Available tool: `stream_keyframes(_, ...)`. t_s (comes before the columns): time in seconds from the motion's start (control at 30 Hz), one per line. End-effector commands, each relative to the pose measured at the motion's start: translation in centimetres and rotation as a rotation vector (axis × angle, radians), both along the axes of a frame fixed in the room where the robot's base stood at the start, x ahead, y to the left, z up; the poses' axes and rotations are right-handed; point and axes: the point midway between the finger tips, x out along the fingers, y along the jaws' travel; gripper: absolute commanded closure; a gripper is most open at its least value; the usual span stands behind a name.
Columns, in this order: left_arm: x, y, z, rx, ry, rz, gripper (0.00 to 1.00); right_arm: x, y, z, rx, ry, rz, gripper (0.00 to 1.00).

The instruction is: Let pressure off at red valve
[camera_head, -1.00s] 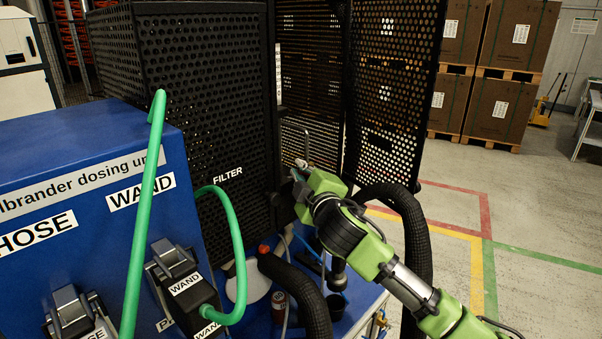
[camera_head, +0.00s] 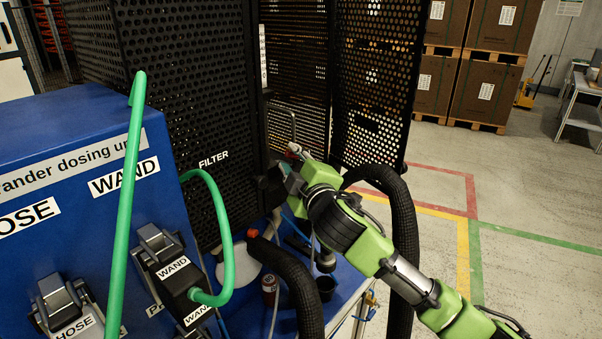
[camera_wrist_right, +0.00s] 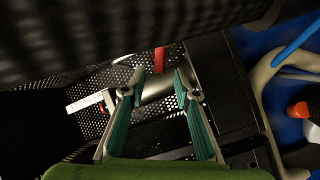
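A red part (camera_wrist_right: 159,60), probably the red valve, shows in the right wrist view just beyond my fingertips, beside a pale metal pipe (camera_wrist_right: 158,84). Its full shape is hidden. My right gripper (camera_wrist_right: 158,88) is open, with its two teal-padded fingers apart and nothing clearly between them. In the head view my right gripper (camera_head: 284,180) is beside the black perforated FILTER housing (camera_head: 188,140), and its fingers are hard to make out. My left gripper is not in view.
The blue dosing unit (camera_head: 60,125) with green hoses (camera_head: 126,200) stands at the left. A thick black hose (camera_head: 401,230) arches behind my right arm. Small bottles and a dark cup (camera_head: 325,289) stand on the blue table (camera_head: 345,300). The floor at right is open.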

Motion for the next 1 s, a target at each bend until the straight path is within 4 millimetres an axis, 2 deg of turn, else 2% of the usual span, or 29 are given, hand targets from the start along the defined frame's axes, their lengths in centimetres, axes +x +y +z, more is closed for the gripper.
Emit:
stream_keyframes(0.2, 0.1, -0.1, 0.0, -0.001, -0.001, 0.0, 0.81, -4.3, -1.1, 0.2, -0.001, 0.0, 0.001, 0.72)
stream_keyframes(0.4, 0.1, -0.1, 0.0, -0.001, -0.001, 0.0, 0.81, -7.0, -1.8, 0.3, -0.001, 0.001, 0.0, 0.72)
stream_keyframes(0.6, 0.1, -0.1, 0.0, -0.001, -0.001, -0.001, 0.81, -8.0, -2.1, 0.4, -0.001, 0.001, 0.0, 0.72)
stream_keyframes(0.87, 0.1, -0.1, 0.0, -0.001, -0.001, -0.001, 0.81, -8.1, -2.1, 0.4, -0.001, 0.001, 0.0, 0.72)
stream_keyframes(1.0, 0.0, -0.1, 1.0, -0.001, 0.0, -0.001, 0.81, -8.0, -1.3, 0.7, -0.001, -0.005, 0.025, 0.72)
